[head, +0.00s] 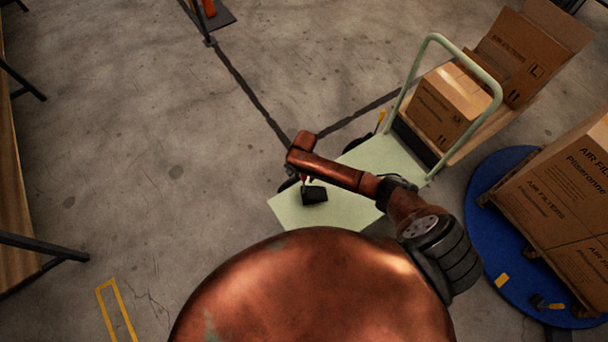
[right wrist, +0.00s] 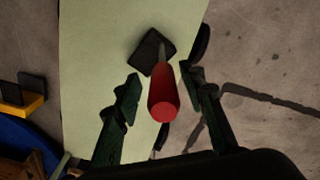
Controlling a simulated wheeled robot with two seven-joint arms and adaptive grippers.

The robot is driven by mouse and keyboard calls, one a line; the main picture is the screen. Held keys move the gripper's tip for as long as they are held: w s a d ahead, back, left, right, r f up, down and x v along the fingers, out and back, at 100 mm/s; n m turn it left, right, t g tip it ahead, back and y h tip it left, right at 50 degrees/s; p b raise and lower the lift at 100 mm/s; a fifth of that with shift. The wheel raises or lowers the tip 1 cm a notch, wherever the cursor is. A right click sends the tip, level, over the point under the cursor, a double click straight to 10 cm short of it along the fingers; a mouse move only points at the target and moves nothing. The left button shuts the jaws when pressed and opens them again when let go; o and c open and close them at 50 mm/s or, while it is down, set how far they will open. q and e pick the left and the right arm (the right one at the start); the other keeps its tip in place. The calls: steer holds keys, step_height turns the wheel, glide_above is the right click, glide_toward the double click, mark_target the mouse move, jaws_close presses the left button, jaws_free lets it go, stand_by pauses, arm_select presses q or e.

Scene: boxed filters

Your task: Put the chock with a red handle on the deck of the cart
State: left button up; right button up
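The chock (head: 314,195) is a black block with a red handle. It appears to sit on the pale green deck (head: 345,212) of the cart, near the deck's left end. In the right wrist view the black block (right wrist: 152,52) lies against the deck (right wrist: 88,70), and the red handle (right wrist: 163,102) points up toward the camera. My right gripper (right wrist: 161,80) is open, with one finger on each side of the handle and gaps showing. In the head view my right arm partly hides the handle and fingers. My left gripper is not in view.
The cart's push handle (head: 432,40) rises at its far right end. Cardboard boxes (head: 447,107) stand behind it. The floor left of the cart is clear.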

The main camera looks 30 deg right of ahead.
steer(key=shift+r, duration=0.1)
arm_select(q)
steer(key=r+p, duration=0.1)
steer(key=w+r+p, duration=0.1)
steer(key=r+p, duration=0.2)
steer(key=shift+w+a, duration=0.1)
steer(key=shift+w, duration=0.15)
arm_select(e)
step_height(320, 180, up, 12)
